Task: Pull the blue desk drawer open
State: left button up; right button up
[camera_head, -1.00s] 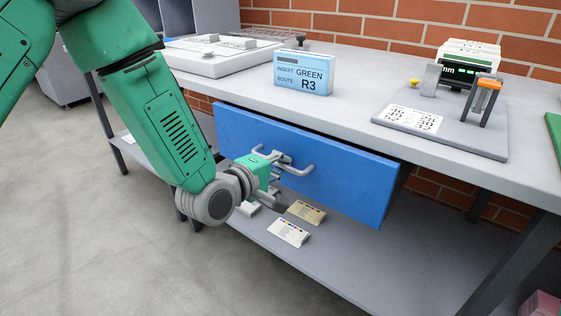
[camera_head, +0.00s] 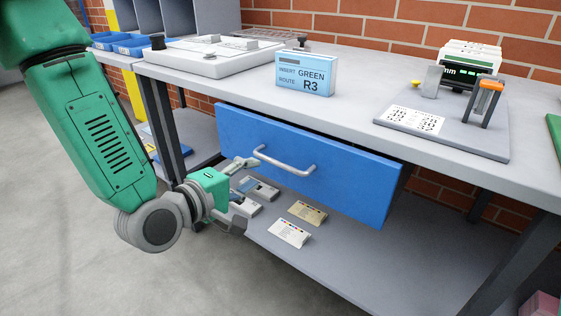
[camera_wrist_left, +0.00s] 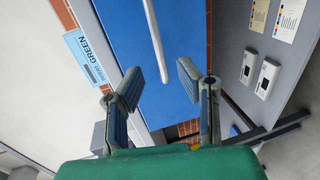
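The blue drawer (camera_head: 340,185) hangs under the desk top, with a dark gap showing at its right end. Its grey bar handle (camera_head: 285,160) is fully in sight. My left gripper (camera_head: 246,194) is open and empty, left of and below the handle and apart from it. In the left wrist view, the two fingers of my left gripper (camera_wrist_left: 158,82) are spread. The handle (camera_wrist_left: 156,40) runs up the picture ahead of the gap between them, across the blue drawer front (camera_wrist_left: 185,30). My right gripper is not in view.
On the desk (camera_head: 350,115) stand a blue route sign (camera_head: 305,75), a white device (camera_head: 205,55) and a grey stand with a display (camera_head: 455,120). Several cards and small boxes lie on the lower shelf (camera_head: 350,255). The floor at the left front is clear.

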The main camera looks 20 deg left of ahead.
pick_arm(q)
jog(key=s+a+f+m+g+y+p, duration=0.4)
jog(key=s+f+m+g, duration=0.3)
jog(key=s+f, duration=0.5)
jog(key=s+a+f+m+g+y+p, duration=0.2)
jog(key=s+a+f+m+g+p, duration=0.35)
jog(key=s, duration=1.15)
jog(key=n+t+h+p, duration=0.1)
jog(key=n+t+h, duration=0.5)
jog(key=n+t, duration=0.7)
send_near(274, 163)
jog(key=shift+m+g, duration=0.25)
jog(key=b+x, duration=0.1)
jog(key=x, duration=0.9)
jog(key=shift+w+d+b, duration=0.1)
jog(key=shift+w+b, duration=0.25)
jog(key=shift+b, duration=0.05)
jog(key=shift+r, duration=0.1)
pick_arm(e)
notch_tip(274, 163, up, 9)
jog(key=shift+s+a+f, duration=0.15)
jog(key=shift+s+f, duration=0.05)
